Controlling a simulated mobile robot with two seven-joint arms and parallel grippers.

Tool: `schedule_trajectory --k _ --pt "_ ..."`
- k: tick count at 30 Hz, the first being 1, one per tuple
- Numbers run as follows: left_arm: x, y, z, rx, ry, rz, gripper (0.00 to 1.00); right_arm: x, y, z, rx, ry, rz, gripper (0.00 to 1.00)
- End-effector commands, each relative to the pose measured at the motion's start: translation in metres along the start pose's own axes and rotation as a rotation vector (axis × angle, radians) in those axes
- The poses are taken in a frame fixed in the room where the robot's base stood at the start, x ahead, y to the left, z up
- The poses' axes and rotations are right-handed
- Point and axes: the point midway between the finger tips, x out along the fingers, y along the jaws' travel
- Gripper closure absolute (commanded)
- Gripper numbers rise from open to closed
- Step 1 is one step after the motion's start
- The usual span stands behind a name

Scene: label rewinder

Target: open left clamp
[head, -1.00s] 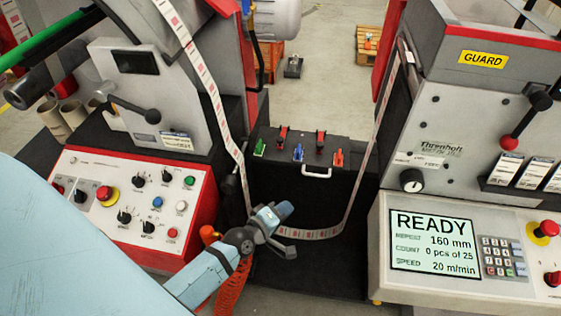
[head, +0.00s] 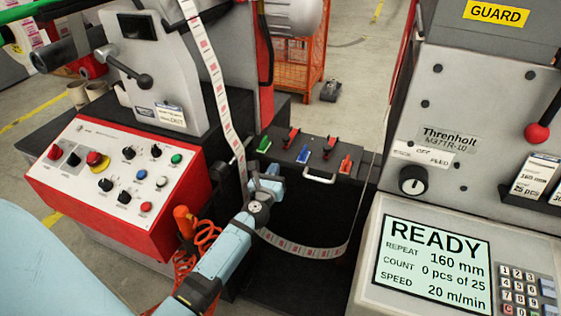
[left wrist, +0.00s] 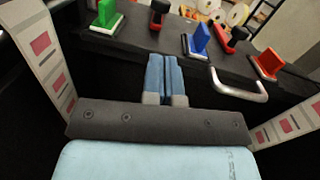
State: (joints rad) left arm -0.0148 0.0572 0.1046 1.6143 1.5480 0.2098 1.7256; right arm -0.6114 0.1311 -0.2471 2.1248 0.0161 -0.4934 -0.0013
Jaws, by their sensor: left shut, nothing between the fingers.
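In the left wrist view the left clamp (left wrist: 158,14) is at the top, partly cut off, beyond my fingers. My left gripper (head: 272,172) is shut and empty, just in front of the block; its blue fingers (left wrist: 164,62) are together. My right gripper is not in view.
A printed label web (head: 222,90) hangs in a loop close around my left gripper. A red-edged control panel (head: 115,180) stands left. A READY screen (head: 433,262) and grey machine stand right. An orange coiled hose (head: 190,240) is beside my left arm.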

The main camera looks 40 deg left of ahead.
Motion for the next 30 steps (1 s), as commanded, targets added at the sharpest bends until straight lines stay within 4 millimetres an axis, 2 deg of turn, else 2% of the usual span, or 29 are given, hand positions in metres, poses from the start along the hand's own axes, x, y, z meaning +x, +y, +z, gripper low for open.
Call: schedule_trajectory --k 15,21,30 --pt "0.082 0.0 0.0 0.005 -0.001 -0.002 1.0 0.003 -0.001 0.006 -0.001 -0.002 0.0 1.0" --pt "0.096 0.0 0.001 0.004 0.0 -0.001 1.0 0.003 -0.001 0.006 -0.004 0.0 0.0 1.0" --pt "0.096 0.0 0.001 0.004 0.0 -0.001 1.0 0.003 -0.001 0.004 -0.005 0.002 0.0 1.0"
